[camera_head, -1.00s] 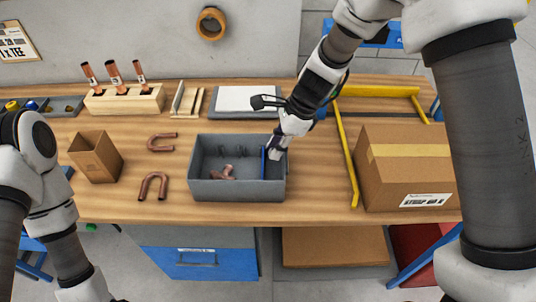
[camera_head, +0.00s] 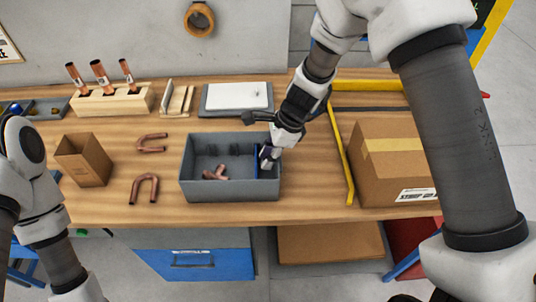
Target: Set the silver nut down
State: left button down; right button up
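My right gripper (camera_head: 267,160) points down into the right end of the grey bin (camera_head: 228,190), beside the blue divider (camera_head: 256,162). Its fingertips are small and partly hidden, so I cannot tell whether it is open or shut. I cannot make out the silver nut; the gripper or the bin's walls may hide it. A copper tee fitting (camera_head: 215,173) lies in the larger left part of the bin. My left arm is at the left edge, and its gripper is out of view.
Two copper U-bends (camera_head: 145,188) (camera_head: 152,142) and an open cardboard box (camera_head: 83,160) are left of the bin. A wooden block (camera_head: 112,99) with copper tubes stands behind. A yellow bar (camera_head: 341,155) and a closed carton (camera_head: 395,165) are at the right.

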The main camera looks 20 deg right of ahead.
jog(key=shift+o, duration=1.3)
jog(key=shift+s, duration=0.1)
jog(key=w+v, duration=0.1)
jog(key=v, duration=1.2)
jog(key=shift+s+a+r, duration=0.25)
jog(key=shift+s, duration=0.2)
